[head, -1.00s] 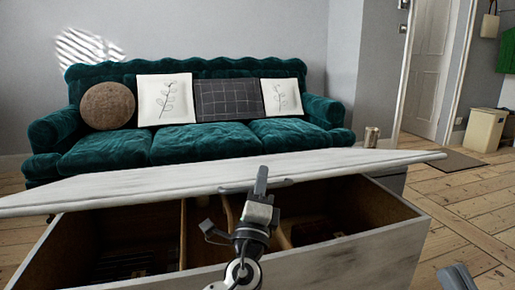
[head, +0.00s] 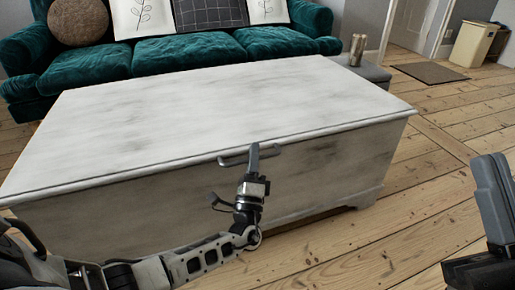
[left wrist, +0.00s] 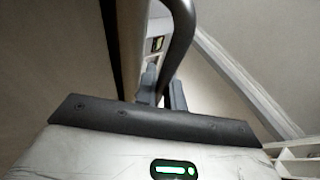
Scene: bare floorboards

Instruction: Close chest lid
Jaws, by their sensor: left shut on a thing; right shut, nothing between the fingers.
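The chest (head: 310,175) is a long, worn white box in the middle of the head view. Its lid (head: 215,105) lies flat on top, and no gap shows along the front edge. A grey bar handle (head: 232,160) sits at the lid's front edge. My left gripper (head: 254,158) is at the handle, with its fingers shut on it. In the left wrist view the fingers (left wrist: 160,90) are beside the dark curved handle (left wrist: 182,40). My right gripper (head: 495,195) is at the right edge of the head view, shut and empty, away from the chest.
A green sofa (head: 175,55) with several cushions stands behind the chest. A grey low stand (head: 360,70) with a metal can (head: 357,48) is beyond the chest's right end. A brown mat (head: 430,73) and a bin (head: 473,43) are farther back.

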